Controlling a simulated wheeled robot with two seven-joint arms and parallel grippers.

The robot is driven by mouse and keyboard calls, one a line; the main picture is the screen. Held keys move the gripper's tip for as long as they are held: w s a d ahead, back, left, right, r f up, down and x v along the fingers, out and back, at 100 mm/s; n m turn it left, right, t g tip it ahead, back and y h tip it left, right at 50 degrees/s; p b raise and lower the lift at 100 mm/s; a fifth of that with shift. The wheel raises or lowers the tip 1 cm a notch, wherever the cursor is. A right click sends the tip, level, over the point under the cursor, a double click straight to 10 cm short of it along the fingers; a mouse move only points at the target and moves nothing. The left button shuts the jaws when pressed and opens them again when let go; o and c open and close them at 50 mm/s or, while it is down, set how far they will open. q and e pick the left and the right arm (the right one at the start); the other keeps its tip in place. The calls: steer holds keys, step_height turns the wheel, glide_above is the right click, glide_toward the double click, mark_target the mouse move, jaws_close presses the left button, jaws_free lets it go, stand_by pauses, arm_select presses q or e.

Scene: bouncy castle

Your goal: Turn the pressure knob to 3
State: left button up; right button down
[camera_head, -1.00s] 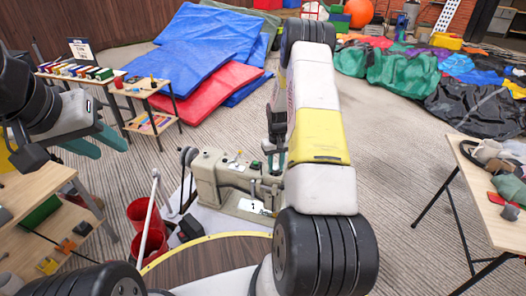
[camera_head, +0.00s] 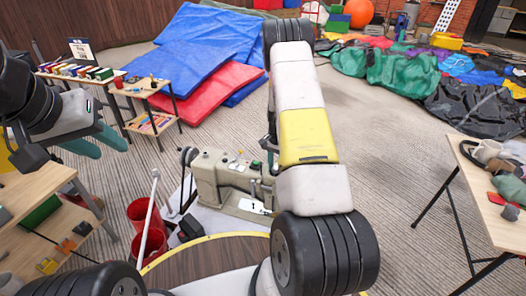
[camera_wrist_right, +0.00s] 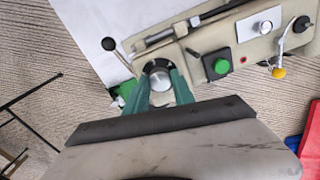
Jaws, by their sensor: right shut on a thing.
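In the right wrist view, a round silver knob with a dark collar (camera_wrist_right: 159,80) sits at the end of the machine's body (camera_wrist_right: 215,40). The green fingers of my right gripper (camera_wrist_right: 163,78) are on both sides of this knob, shut on it. No scale or number on the knob is readable. In the head view my right arm hides most of that gripper. My left gripper (camera_head: 97,143) is empty, its teal fingers apart, over the left side.
A green button (camera_wrist_right: 221,66), a small silver knob on a white plate (camera_wrist_right: 265,27) and a yellow-tipped lever (camera_wrist_right: 278,72) are beside the gripped knob. Red buckets (camera_head: 147,228) stand left of the machine. Tables stand at left and right (camera_head: 480,190). Open carpet lies between.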

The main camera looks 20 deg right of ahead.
steer(key=shift+m, duration=0.5)
steer(key=c, duration=1.1)
jaws_free()
steer(key=shift+o, duration=0.2)
step_height(320, 180, up, 8)
steer(key=shift+f, duration=0.1)
